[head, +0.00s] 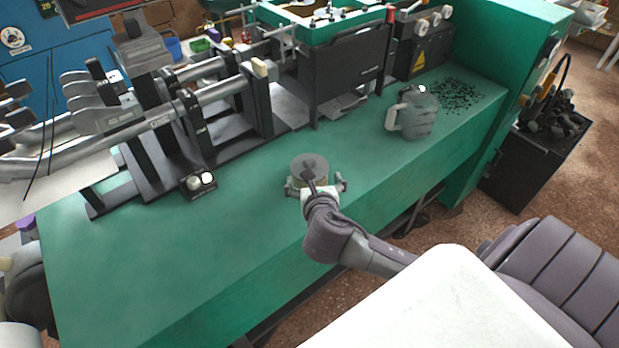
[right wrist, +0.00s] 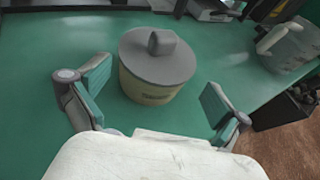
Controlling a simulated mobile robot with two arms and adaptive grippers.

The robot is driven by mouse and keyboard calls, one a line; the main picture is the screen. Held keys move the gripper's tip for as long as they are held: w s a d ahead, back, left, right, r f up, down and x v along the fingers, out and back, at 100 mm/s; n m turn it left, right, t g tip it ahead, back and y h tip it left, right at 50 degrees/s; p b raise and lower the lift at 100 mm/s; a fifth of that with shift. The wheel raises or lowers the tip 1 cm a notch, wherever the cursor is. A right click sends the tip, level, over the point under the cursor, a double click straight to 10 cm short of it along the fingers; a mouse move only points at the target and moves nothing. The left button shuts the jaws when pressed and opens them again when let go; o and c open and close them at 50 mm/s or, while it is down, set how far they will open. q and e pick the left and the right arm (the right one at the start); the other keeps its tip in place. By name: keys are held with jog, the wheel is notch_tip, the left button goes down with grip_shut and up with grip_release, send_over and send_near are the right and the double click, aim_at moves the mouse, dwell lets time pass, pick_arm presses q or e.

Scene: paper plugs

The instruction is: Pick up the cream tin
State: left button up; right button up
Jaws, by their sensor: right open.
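The cream tin (head: 308,167) has a grey lid with a knob and stands upright on the green bench top (head: 240,215). In the right wrist view the cream tin (right wrist: 156,70) shows its cream side and a dark label. My right gripper (head: 317,186) is open at the tin's near side. In the right wrist view, the pads of my right gripper (right wrist: 155,100) stand to the left and right of the tin, with visible gaps. The tin's lower near side is partly hidden in the head view. My left gripper cannot be made out.
A grey jug (head: 413,112) stands on the bench to the right, beside scattered black bits (head: 456,95). A machine with metal rods (head: 170,105) fills the back left. A small box with two white knobs (head: 201,184) sits left of the tin. The front left bench top is clear.

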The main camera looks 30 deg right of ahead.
jog(key=x, duration=0.5)
jog(key=shift+w+a+f+b, duration=0.1)
jog(key=shift+w+f+b, duration=0.2)
jog(key=shift+f, duration=0.15)
jog(key=c, duration=1.1)
jog(key=shift+r, duration=0.1)
